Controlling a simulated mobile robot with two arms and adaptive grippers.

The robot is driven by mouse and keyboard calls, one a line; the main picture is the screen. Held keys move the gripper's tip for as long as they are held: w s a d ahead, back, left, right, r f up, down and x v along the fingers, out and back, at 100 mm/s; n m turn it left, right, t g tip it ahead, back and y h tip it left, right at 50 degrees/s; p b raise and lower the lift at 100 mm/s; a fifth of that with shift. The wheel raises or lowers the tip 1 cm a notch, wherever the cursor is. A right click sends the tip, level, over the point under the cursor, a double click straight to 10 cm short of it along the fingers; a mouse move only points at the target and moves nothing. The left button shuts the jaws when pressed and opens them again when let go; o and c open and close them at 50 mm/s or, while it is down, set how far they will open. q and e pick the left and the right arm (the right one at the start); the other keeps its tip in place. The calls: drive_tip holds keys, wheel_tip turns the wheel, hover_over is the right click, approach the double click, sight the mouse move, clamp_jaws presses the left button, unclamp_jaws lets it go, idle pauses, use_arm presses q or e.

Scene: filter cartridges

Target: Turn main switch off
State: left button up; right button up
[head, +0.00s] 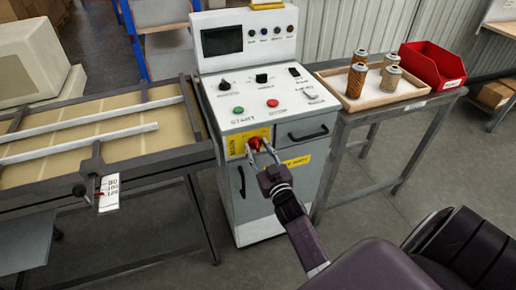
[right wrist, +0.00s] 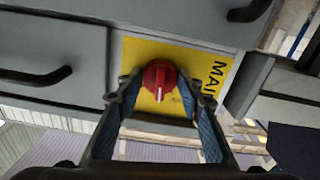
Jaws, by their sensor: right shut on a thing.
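The main switch is a red rotary knob (head: 255,143) on a yellow plate (head: 237,147) on the front of the white control cabinet. In the right wrist view the red knob (right wrist: 160,80) carries a white mark pointing down in the picture, and the yellow plate (right wrist: 200,62) reads "MAIN". My right gripper (head: 261,150) reaches the knob from the front and is shut on it, with one finger on each side. The right gripper's fingers (right wrist: 162,90) also flank the knob in the right wrist view. My left gripper is out of view.
The cabinet's top panel holds a green button (head: 238,110), a red button (head: 272,103) and a dark screen (head: 222,41). Drawer handles (head: 308,133) stick out beside the switch. A wooden tray (head: 352,102) with several filter cartridges and a red bin (head: 432,65) stand right. A conveyor-like table (head: 85,150) stands left.

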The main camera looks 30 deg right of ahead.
drive_tip(key=n, duration=0.3)
drive_tip(key=shift+n, duration=0.3)
drive_tip(key=shift+n+b, duration=0.35)
drive_tip(key=shift+n, duration=1.45)
drive_tip(key=o, duration=1.2)
drive_tip(key=shift+c, duration=0.2)
drive_tip(key=v, duration=1.2)
